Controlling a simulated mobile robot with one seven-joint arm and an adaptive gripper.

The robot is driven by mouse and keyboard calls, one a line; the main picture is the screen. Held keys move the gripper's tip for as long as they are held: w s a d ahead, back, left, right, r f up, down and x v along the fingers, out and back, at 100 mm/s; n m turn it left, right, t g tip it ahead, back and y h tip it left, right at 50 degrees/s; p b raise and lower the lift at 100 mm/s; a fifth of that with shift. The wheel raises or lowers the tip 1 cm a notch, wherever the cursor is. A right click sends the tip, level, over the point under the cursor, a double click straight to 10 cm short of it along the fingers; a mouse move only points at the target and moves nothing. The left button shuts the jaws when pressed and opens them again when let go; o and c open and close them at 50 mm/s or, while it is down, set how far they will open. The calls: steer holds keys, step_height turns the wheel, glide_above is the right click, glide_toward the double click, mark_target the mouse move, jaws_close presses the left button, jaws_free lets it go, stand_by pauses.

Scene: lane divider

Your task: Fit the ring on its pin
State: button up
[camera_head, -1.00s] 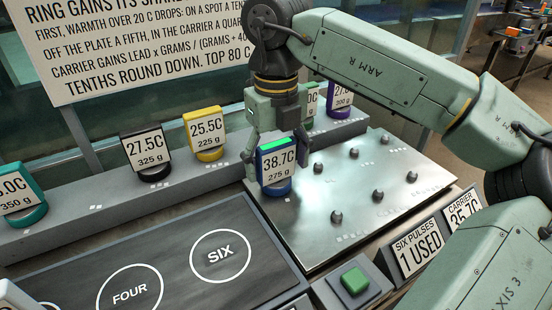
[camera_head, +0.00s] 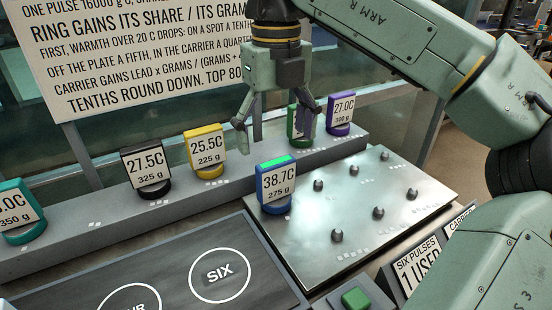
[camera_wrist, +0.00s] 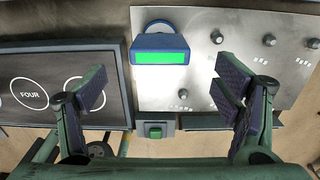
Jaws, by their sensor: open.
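A blue ring (camera_head: 277,207) with a card reading 38.7C, 275 g and a green bar on top sits at the left end of the metal plate (camera_head: 300,250). Whether a pin is inside it is hidden by the card. The blue ring also shows from above in the wrist view (camera_wrist: 160,60). Several dark pins (camera_head: 379,213) stand bare on the plate. My gripper (camera_head: 275,130) is open and empty, above and behind the blue ring, apart from it. In the wrist view my gripper (camera_wrist: 162,98) has its fingers spread wide.
On the grey ledge (camera_head: 110,205) stand rings: teal (camera_head: 22,232), black (camera_head: 152,190), yellow (camera_head: 207,168), green (camera_head: 297,135), partly hidden by a finger, and purple (camera_head: 340,127). A dark board (camera_head: 180,265) has circles marked FOUR and SIX. A green button (camera_head: 355,298) is in front.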

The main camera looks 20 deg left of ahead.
steer(key=shift+r, duration=1.35)
steer(key=shift+s, duration=0.1)
